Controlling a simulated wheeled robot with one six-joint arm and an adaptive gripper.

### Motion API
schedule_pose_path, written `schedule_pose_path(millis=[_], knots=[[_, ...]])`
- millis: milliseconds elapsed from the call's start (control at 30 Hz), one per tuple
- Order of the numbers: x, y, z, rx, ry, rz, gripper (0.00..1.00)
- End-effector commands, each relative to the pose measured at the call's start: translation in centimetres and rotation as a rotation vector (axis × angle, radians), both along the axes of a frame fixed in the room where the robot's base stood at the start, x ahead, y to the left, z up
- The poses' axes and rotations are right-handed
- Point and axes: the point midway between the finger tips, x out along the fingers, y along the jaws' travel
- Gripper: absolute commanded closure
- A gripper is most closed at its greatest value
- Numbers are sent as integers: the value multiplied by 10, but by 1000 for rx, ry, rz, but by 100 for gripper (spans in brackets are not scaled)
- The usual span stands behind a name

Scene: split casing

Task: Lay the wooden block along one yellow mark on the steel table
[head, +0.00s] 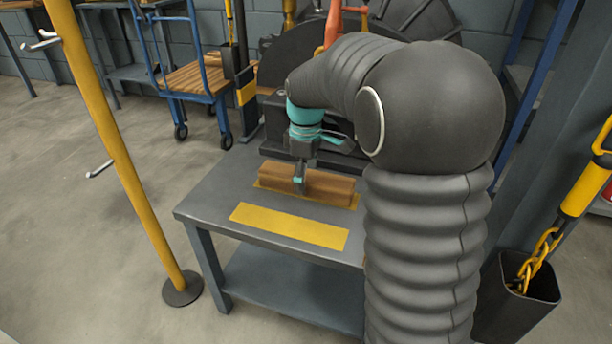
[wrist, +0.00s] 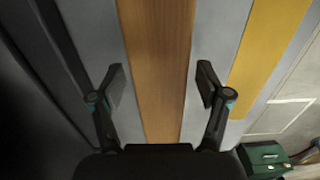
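The wooden block (head: 330,187) lies lengthwise on the steel table (head: 212,208), toward its back. Slivers of a yellow mark (head: 354,202) show at the block's ends, so the block covers most of that mark. A second yellow mark (head: 290,226) lies bare, nearer the table's front and roughly parallel to the block. My gripper (head: 300,183) points down over the block. In the wrist view my gripper (wrist: 160,86) is open, one finger on each side of the block (wrist: 158,50), with a gap on both sides. The bare mark (wrist: 265,55) shows to the right there.
A dark machine housing (head: 350,155) stands behind the block. A yellow post (head: 110,140) with hooks stands left of the table. A blue cart (head: 195,80) is behind at left. A dark bin (head: 520,295) with a yellow chain is at right. The table's front is clear.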

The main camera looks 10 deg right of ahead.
Motion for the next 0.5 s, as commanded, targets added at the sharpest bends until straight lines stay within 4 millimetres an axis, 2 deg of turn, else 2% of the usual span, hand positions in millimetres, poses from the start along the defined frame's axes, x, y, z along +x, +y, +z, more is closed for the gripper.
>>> schedule_pose_path(millis=[267,367,500], knots=[[0,0,3,-1,-1,0,23],[1,0,12,0,-2,0,23],[1,0,36,-1,-4,0,23]])
